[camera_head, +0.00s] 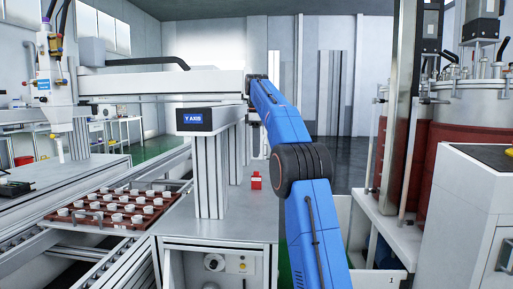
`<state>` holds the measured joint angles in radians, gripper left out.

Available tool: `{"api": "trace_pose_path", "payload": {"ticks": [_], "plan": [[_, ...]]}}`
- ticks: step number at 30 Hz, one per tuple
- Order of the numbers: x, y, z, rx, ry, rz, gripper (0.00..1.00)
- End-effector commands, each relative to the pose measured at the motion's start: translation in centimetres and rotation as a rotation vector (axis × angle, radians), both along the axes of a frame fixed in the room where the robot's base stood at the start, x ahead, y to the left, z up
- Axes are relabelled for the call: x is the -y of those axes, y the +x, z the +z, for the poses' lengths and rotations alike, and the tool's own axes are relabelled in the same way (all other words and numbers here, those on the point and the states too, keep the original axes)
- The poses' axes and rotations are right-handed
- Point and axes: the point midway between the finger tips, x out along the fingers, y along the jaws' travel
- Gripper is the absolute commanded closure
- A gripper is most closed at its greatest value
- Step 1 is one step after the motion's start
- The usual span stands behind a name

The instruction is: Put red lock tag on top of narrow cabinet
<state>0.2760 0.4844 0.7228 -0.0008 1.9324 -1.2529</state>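A small red tag-like object (256,181), with a pale mark on its front, stands on the grey metal table of the machine, left of my blue arm. It looks like the red lock tag. A white cabinet (462,205) with a dark panel on top stands at the right edge, partly cut off; I cannot tell whether it is the narrow cabinet. My arm rises from the bottom middle and bends up and left, its far end near the white beam.
A brown tray (60,217) of several white cups lies on the conveyor at left. Red-banded tanks (470,140) stand at right. Bare table surrounds the red object.

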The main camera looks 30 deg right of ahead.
Motion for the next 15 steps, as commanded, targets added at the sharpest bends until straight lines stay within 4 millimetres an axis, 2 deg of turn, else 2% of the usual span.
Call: {"api": "trace_pose_path", "payload": {"ticks": [4,15], "plan": [[0.00,0.00,0.74,0.001,-0.001,0.000,0.69],[-0.21,-0.26,1.09,0.003,-0.001,-0.004,0.69]]}}
